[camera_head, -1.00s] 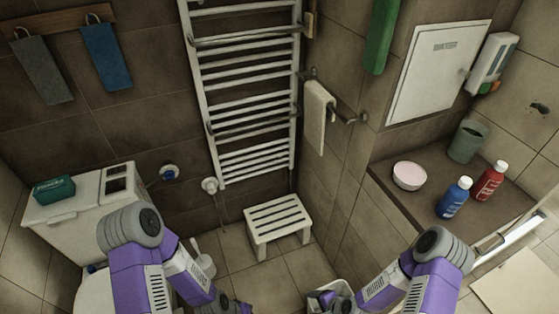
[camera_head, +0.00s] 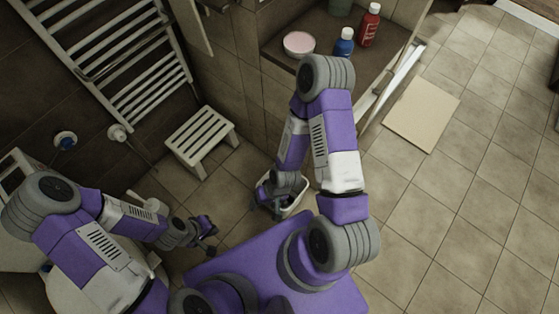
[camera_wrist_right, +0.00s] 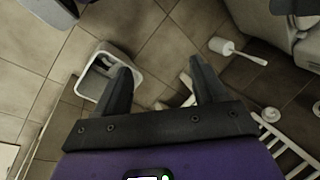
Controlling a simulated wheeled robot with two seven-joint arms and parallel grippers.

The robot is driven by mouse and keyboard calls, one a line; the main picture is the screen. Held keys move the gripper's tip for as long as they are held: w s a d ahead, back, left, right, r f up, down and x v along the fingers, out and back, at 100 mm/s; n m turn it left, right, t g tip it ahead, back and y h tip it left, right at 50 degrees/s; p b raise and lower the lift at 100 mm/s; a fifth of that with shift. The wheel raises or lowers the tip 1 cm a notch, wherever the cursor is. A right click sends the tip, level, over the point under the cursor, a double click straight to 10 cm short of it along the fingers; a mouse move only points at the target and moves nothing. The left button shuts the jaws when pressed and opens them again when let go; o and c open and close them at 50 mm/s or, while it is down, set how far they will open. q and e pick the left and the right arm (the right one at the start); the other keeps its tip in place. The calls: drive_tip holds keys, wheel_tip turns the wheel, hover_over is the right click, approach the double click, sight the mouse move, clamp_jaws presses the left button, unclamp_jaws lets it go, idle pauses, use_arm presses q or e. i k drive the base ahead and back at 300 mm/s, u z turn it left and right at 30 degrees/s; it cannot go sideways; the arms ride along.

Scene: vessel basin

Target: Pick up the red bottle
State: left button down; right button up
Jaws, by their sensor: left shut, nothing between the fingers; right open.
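The red bottle (camera_head: 370,24) with a white cap stands upright on the brown ledge (camera_head: 290,62) at the top of the head view. A blue bottle (camera_head: 344,42) stands just left of it. My left gripper (camera_head: 210,228) is low over the floor at the left, shut and empty. My right gripper (camera_head: 259,210) points down over the white bin, well below the ledge and far from the red bottle. In the right wrist view the right gripper (camera_wrist_right: 160,82) is open with nothing between its fingers. The red bottle is not in the right wrist view.
A pink-topped round tub (camera_head: 299,44) sits on the ledge left of the bottles, with a grey-green cup (camera_head: 340,6) behind. A white stool (camera_head: 201,138), a white bin (camera_head: 296,203) and a towel radiator (camera_head: 115,62) stand nearby. The tiled floor at right is mostly free.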

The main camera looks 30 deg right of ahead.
sight(370, 21)
drive_tip(key=z, duration=3.45)
drive_tip(key=i, duration=1.95)
drive_tip(key=u, duration=3.1)
